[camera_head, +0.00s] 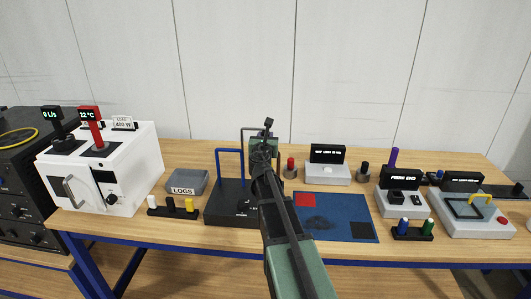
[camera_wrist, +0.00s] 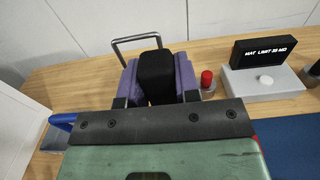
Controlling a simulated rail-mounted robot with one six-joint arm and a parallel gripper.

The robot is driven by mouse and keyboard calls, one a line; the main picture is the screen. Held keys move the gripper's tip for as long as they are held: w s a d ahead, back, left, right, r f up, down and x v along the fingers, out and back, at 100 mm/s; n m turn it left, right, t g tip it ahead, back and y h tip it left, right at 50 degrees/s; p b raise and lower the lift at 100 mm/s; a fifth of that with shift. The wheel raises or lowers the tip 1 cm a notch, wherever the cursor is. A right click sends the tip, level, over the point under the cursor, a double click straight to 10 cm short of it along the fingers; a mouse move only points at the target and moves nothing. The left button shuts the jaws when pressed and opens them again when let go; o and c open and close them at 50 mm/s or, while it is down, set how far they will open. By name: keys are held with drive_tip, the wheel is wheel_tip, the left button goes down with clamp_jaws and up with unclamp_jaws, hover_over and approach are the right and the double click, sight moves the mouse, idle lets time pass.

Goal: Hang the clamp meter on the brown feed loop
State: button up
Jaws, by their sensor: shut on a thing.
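My gripper (camera_head: 264,143) is above the back of the black stand (camera_head: 230,214), partly hidden by my arm in the head view. In the wrist view, its purple fingers (camera_wrist: 159,78) are shut on a black block (camera_wrist: 156,72), which I take as the clamp meter. A thin grey square loop (camera_wrist: 136,40) shows just behind the block; it also shows in the head view (camera_head: 250,129). I cannot tell whether it belongs to the meter or the stand. A blue loop (camera_head: 229,150) rises from the stand, left of the gripper. No loop is clearly brown.
A grey LOGS tray (camera_head: 186,184) and a white box (camera_head: 112,165) stand left. A blue mat (camera_head: 337,225) lies right. A red-topped post (camera_head: 291,164) and a white display unit (camera_head: 327,172) stand behind the mat. More devices (camera_head: 401,204) fill the right side.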

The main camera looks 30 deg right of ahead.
drive_tip(key=shift+f+b, duration=0.6)
drive_tip(key=o, duration=1.1)
drive_tip(key=shift+c, duration=0.2)
drive_tip(key=v, duration=1)
drive_tip(key=shift+s+a, duration=0.3)
